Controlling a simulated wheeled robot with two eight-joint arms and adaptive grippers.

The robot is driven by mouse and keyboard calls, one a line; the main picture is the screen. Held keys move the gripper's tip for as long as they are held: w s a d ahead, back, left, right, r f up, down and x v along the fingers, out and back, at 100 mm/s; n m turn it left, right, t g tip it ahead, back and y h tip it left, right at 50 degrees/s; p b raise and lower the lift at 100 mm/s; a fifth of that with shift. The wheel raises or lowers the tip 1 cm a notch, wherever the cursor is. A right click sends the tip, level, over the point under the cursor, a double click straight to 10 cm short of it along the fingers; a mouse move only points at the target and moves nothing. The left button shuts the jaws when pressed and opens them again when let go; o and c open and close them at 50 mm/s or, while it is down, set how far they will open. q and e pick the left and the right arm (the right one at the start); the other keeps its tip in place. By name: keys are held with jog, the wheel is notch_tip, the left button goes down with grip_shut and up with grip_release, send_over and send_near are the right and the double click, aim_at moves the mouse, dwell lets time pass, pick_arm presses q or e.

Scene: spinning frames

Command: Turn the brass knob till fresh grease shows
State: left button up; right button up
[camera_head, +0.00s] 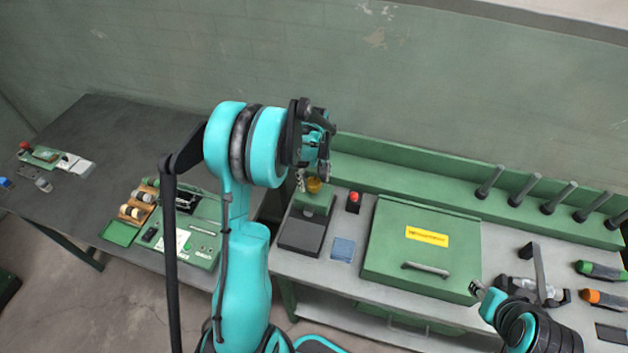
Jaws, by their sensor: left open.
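The brass knob (314,186) is a small yellow cap on top of a green block (314,204) on the green-and-grey bench. My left gripper (313,178) is over the knob, open, with one fingertip on each side of it. Whether the fingers touch the knob cannot be told from this angle. No grease can be made out around the knob. My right gripper (478,289) is low at the right, by the right side of the green lidded box; its fingers are too small to judge.
The green box (388,243) with a yellow label and grey handle stands right of the block. A red button (354,198), a dark plate (301,234) and a blue pad (343,249) are nearby. Upright dark pegs (524,189) line the back right. A dark table (110,140) is at left.

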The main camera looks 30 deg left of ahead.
pick_arm(q)
jog(key=shift+c, duration=0.3)
jog(key=c, duration=1.1)
jog(key=shift+f+m, duration=0.1)
jog(key=shift+m, duration=0.2)
